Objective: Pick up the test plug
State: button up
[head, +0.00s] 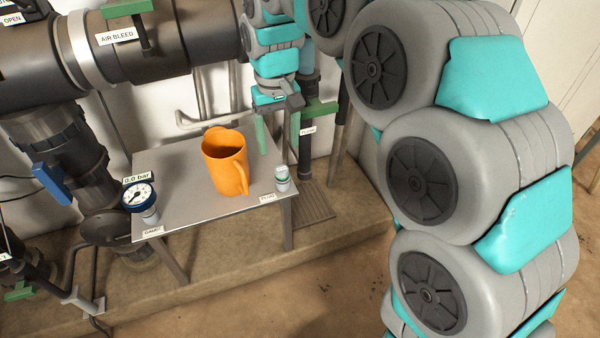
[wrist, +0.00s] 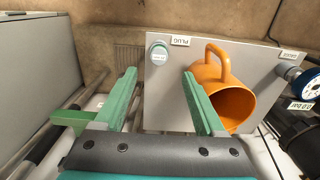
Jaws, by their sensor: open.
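The test plug (head: 282,180) is a small white and green cylinder. It stands upright near the right front corner of the grey table (head: 190,213), behind a label reading PLUG. In the wrist view the plug (wrist: 159,54) shows whole, just beyond my fingertips and roughly in line with the gap between them. My gripper (head: 279,138) has two green fingers pointing down. It is open and empty, above and behind the plug in the head view. In the wrist view my gripper (wrist: 160,74) has its right finger overlapping part of the orange jug in the picture.
An orange jug (head: 224,165) stands mid-table, left of the plug. A gauge (head: 139,196) reading 0.0 bar is at the table's left corner. Dark pipes (head: 160,45) with an AIR BLEED label run behind and above. A green-handled valve (head: 318,108) stands behind right. The floor in front is clear.

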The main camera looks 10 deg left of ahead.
aim_at(282, 169)
jog(key=shift+s+d+f, duration=0.1)
jog(key=shift+d+f, duration=0.05)
jog(key=shift+f, duration=3.65)
grip_shut()
